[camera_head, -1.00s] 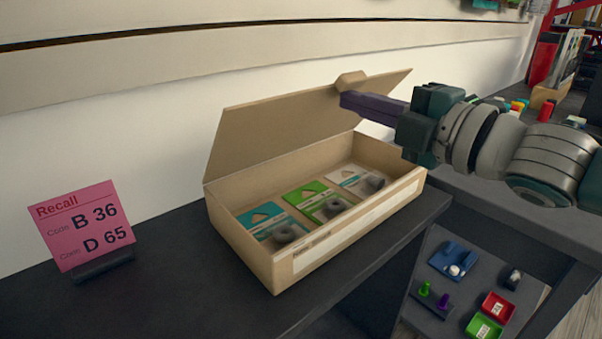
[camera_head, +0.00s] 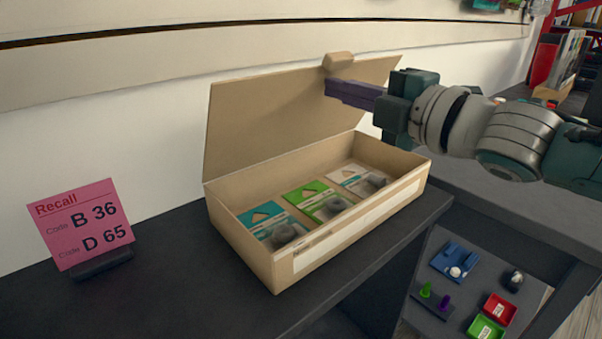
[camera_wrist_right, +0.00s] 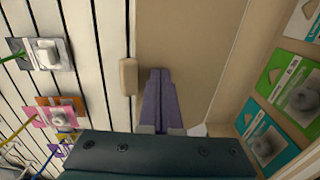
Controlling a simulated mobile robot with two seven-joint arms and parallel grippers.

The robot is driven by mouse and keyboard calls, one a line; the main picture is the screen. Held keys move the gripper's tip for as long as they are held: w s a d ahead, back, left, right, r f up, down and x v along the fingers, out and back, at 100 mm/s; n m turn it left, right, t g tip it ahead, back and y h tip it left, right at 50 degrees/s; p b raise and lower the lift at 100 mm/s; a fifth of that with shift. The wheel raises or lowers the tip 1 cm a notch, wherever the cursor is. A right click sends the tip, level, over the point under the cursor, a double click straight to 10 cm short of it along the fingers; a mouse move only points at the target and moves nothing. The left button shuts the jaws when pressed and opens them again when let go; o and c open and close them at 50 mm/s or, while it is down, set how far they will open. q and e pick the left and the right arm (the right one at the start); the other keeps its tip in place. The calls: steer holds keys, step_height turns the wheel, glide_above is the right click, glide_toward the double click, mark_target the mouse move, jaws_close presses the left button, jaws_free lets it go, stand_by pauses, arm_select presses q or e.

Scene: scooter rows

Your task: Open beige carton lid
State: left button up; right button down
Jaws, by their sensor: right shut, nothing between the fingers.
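The beige carton (camera_head: 345,222) stands on a dark counter with its lid (camera_head: 270,122) raised, tilted a little past upright toward the wall. The lid has a small tab (camera_head: 338,61) on its upper edge. Several carded packs lie inside, among them a green one (camera_head: 318,198). My right gripper (camera_head: 332,88) is shut and empty, its purple fingers at the inner face of the lid just below the tab. In the right wrist view the fingers (camera_wrist_right: 157,75) lie against or close to the lid (camera_wrist_right: 185,45), beside the tab (camera_wrist_right: 128,77). My left gripper is not in view.
A pink recall sign (camera_head: 83,222) stands on the counter (camera_head: 165,280) left of the carton. A pale slatted wall (camera_head: 120,140) rises behind. A lower shelf at the right holds a blue tray (camera_head: 455,262) and red and green boxes.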

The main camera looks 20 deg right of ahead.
mark_target(318, 92)
steer(key=shift+b+x, duration=0.9)
steer(key=shift+x, duration=1.55)
steer(key=shift+r, duration=0.2)
steer(key=shift+b+x, duration=1.05)
steer(key=shift+x, duration=0.45)
steer(key=shift+w+a, duration=0.15)
steer(key=shift+w, duration=0.3)
steer(key=shift+s, duration=0.1)
